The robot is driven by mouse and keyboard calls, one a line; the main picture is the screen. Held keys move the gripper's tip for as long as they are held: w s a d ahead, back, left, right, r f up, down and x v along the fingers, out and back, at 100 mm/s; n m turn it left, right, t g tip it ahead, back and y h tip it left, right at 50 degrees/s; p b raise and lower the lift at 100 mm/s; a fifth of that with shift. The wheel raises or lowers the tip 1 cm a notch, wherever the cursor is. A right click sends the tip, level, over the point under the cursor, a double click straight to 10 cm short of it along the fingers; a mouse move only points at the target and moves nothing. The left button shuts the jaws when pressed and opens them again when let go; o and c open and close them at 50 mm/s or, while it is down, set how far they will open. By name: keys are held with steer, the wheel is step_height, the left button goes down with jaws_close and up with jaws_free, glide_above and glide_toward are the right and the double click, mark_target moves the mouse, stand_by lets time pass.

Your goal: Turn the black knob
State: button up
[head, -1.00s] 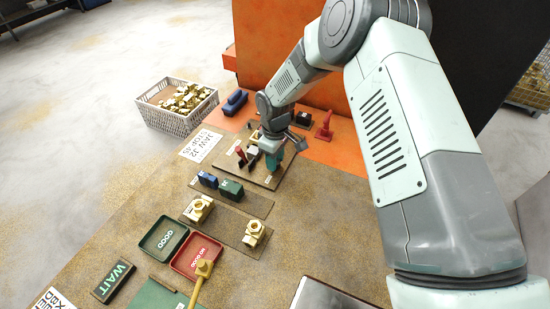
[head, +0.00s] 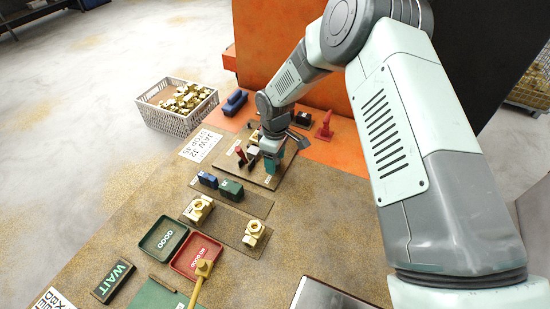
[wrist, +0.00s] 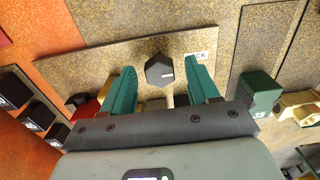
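The black knob (wrist: 159,70) shows in the wrist view as a dark hexagonal top with a light line at its right edge, on a brown board (wrist: 100,53). My gripper (wrist: 164,82) has its two teal fingers apart, one to each side and a little below the knob in the picture. The fingers do not appear to touch it. A white label ending in "CK" (wrist: 198,57) is partly behind the right finger. In the head view my gripper (head: 272,160) is over the board, and the knob cannot be made out clearly there.
A red part (head: 241,154) stands on the same board. Blue (head: 208,180) and green (head: 231,190) blocks and brass fittings (head: 199,208) lie nearer the front. A red upright piece (head: 325,125) stands behind. A basket of brass parts (head: 180,105) is at the left.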

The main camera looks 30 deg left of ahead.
step_height(320, 180, up, 11)
stand_by(0.7)
stand_by(0.3)
